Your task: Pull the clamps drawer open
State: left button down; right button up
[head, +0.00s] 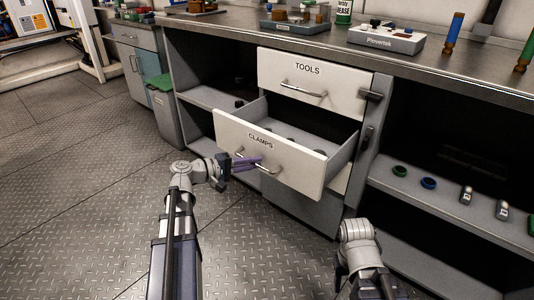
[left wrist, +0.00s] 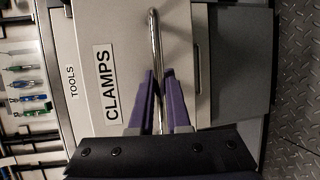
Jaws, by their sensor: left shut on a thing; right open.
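The clamps drawer (head: 268,152) stands pulled out from the bench, with its label and some dark items inside visible in the head view. Its front also shows in the left wrist view (left wrist: 130,60). My left gripper (head: 256,160) is at the drawer's metal bar handle (left wrist: 154,45), with its purple fingers on either side of the bar, shut on it. The fingers show close up in the left wrist view (left wrist: 160,95). My right arm shows at the bottom of the head view, away from the drawer; its fingertips are hidden.
The tools drawer (head: 310,82) above is shut. A worktop (head: 240,32) with several instruments runs along the back. Open shelves to the right hold small rings and cylinders. A grey bin (head: 166,118) stands left of the drawers. The floor in front is clear.

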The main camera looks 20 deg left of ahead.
pick_arm(q)
jog(key=s+a, duration=0.2)
jog(key=s, duration=0.4)
jog(key=shift+a, duration=0.1)
jog(key=c, duration=1.2)
grip_release()
jog(key=shift+o, duration=0.2)
jog(key=p+v, duration=0.1)
jog(key=v, duration=0.6)
jog(key=shift+s+a, duration=0.25)
jog(key=shift+r, duration=0.1)
